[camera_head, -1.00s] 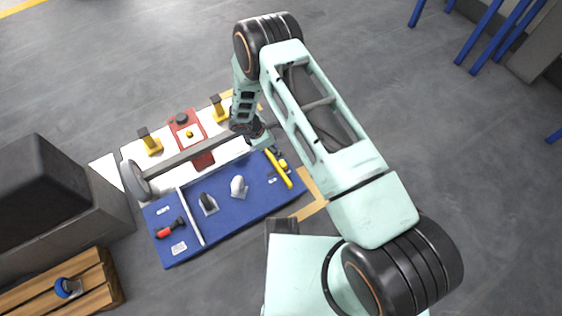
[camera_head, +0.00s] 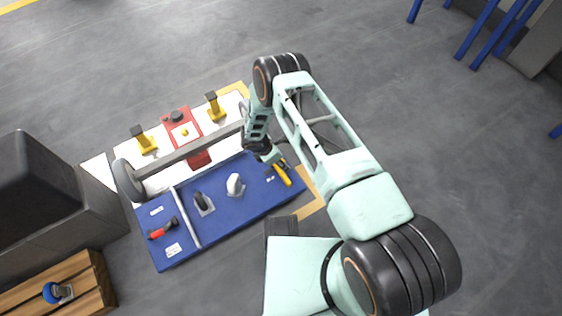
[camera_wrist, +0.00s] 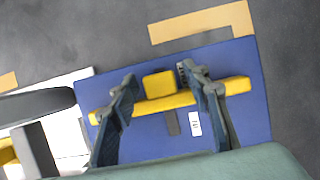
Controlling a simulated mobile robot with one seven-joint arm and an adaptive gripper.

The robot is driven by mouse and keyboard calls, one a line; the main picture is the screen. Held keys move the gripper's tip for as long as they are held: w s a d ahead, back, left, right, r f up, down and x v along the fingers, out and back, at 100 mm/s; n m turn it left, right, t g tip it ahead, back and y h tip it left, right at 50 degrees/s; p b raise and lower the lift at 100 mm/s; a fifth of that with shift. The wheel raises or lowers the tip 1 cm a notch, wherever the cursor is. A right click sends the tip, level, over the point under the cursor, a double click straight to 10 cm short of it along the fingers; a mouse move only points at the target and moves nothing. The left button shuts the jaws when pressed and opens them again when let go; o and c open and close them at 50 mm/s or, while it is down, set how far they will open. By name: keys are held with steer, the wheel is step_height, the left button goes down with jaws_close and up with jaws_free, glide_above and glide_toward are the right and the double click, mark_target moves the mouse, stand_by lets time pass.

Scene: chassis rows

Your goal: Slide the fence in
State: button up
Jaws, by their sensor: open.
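The fence looks to be the yellow bar with a yellow block (camera_wrist: 160,83) at the right end of the blue board (camera_wrist: 245,125). The bar also shows in the head view (camera_head: 284,176), its upper part hidden by my gripper. My gripper (camera_wrist: 159,77) is open over the bar, one finger on each side of the block. The fingers overlap the bar in the wrist view. A gap shows between block and left finger; the right finger is very near the block, and I cannot tell whether it touches. A dark slot (camera_wrist: 172,123) shows below the bar.
On the board are a white knob (camera_head: 235,184), a dark lever (camera_head: 202,202) and a red-handled tool (camera_head: 163,229). A grey axle (camera_head: 190,150) with wheels lies behind over a white plate. A dark block (camera_head: 35,180) and a wooden pallet (camera_head: 85,280) stand left.

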jaws_close()
stand_by(0.4)
